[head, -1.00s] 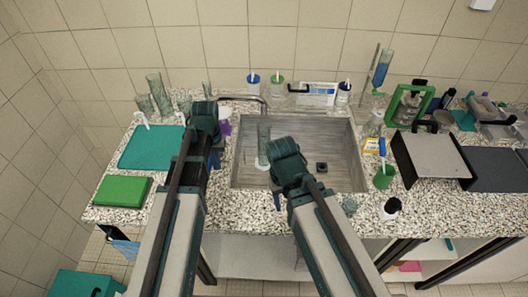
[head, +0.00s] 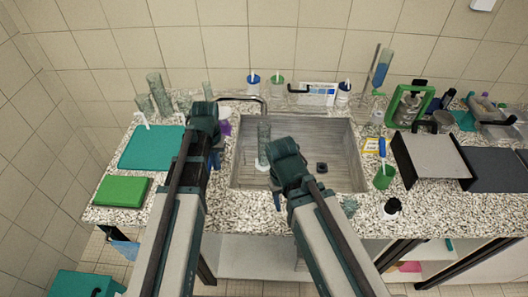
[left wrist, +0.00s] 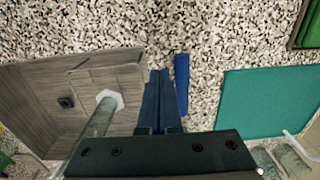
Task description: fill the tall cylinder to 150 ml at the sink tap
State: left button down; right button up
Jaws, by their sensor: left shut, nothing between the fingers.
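The tall clear cylinder (head: 264,138) stands upright in the left part of the sink (head: 325,135), on a pale hexagonal base. It also shows in the left wrist view (left wrist: 98,122). Its marks and any water level are too small to read. The tap (head: 244,98) reaches in from the sink's back left, its spout end close to the cylinder's top. My left gripper (left wrist: 160,75) is shut and empty, over the counter beside the sink's left edge, apart from the cylinder. My right gripper (head: 278,202) is near the sink's front edge; its fingers are mostly hidden by the wrist.
A teal mat (head: 152,148) and a green block (head: 122,191) lie on the left counter. Several clear glass vessels stand behind the mat. A narrow blue strip (left wrist: 182,84) shows beside my left fingers. A green cup (head: 384,177) and a black-topped bottle (head: 391,208) stand right of the sink.

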dwell(0.5)
pick_arm(q)
jog(key=shift+a, duration=0.55)
jog(key=shift+w+a, duration=0.1)
jog(key=shift+a, duration=0.45)
